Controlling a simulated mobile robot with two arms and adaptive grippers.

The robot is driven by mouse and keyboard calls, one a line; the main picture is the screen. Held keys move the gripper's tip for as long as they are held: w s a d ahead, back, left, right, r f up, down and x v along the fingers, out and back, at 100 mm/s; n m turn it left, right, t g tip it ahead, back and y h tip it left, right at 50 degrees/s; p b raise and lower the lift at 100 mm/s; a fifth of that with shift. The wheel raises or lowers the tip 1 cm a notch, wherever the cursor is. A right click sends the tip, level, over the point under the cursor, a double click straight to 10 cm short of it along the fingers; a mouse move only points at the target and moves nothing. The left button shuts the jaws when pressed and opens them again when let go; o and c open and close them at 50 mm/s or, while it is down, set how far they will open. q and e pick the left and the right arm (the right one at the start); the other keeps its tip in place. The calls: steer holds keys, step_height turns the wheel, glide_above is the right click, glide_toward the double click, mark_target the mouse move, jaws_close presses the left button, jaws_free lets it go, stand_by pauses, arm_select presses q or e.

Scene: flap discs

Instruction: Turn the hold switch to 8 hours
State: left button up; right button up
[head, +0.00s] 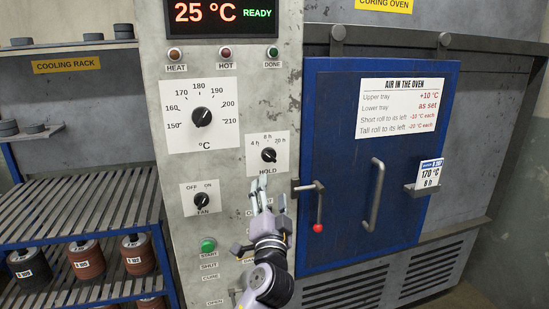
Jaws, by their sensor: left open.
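The hold switch (269,155) is a small black knob on a white plate, labelled 4 h at left, 8 h at top and 20 h at right. It is on the grey control panel in the head view. My left gripper (267,196) is open and empty just below the hold plate, fingers pointing up, and appears apart from the knob. My arm hides part of the lower panel labels. My right gripper is not in view.
The temperature dial (202,117) and fan switch (201,200) are nearby on the panel. A green button (208,245) sits lower. The blue oven door (340,150) with its red-tipped latch (318,205) is to the right; a card (430,174) reads 170 °C, 8 h. The cooling rack (85,205) is left.

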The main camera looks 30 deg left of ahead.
mark_target(271, 158)
arm_select(q)
steer(key=p+x, duration=0.3)
steer(key=x, duration=1)
steer(key=shift+w+a, duration=0.15)
steer(key=shift+w, duration=0.05)
steer(key=c, duration=1.1)
steer(key=shift+r+m+p, duration=0.1)
steer(key=shift+m+p, duration=0.2)
steer(key=shift+p, duration=0.2)
steer(key=shift+c, duration=0.4)
steer(key=m+h+p, duration=0.1)
steer(key=m+p, duration=0.3)
steer(key=p, duration=0.2)
steer(key=m+g+h+p, duration=0.1)
steer(key=m+h+p, duration=0.1)
steer(key=m+p, duration=0.2)
steer(key=shift+r+p, duration=0.15)
steer(key=shift+p, duration=1.35)
steer(key=shift+f+m+g+p, duration=0.25)
steer(key=shift+m+g+p, duration=0.15)
steer(key=shift+m+p, duration=0.25)
steer(key=o, duration=1.2)
